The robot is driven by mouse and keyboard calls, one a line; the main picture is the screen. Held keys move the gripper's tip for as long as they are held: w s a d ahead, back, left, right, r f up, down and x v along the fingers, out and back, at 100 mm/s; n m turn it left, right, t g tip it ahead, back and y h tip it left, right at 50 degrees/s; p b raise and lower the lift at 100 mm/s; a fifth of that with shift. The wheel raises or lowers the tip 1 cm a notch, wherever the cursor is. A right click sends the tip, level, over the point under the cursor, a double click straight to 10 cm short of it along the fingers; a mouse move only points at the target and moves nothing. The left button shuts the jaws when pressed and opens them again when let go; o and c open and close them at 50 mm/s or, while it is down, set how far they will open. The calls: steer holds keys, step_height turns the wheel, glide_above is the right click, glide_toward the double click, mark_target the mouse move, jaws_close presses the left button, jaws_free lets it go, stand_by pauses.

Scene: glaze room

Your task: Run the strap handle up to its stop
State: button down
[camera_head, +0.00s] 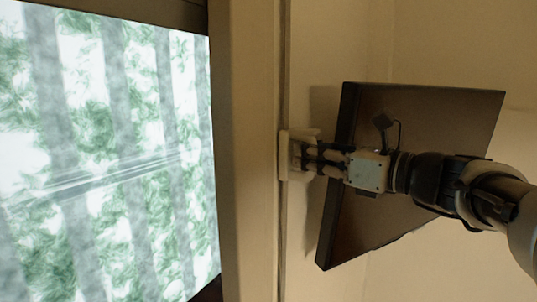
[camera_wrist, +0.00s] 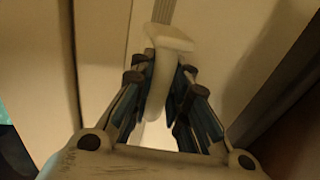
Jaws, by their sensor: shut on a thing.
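The strap handle (camera_head: 284,142) is a pale, cream piece at the wall beside the window frame. In the wrist view the handle (camera_wrist: 170,41) has a wide end and a narrower body between my fingers. The strap (camera_wrist: 164,12) runs away from its far end. My gripper (camera_head: 307,158) reaches in from the right and is shut on the handle, with fingers on both sides of it. The fingers hide part of the handle. The stop cannot be made out in either view.
A bright window (camera_head: 110,160) with trees outside fills the left, with a grey-brown band (camera_head: 150,10) along its top. A tilted, dark-edged panel (camera_head: 430,110) stands behind my arm, close to it. Plain wall (camera_head: 335,40) lies above the gripper.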

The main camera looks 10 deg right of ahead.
steer(key=shift+r, duration=0.4)
steer(key=c, duration=1.5)
jaws_free()
steer(key=shift+w+d, duration=0.1)
steer(key=shift+c, duration=0.2)
steer(key=shift+r, duration=0.1)
steer(key=shift+s, duration=0.35)
steer(key=shift+d+f, duration=0.1)
steer(key=shift+f, duration=0.1)
steer(key=v, duration=1.1)
steer(key=shift+s, duration=0.4)
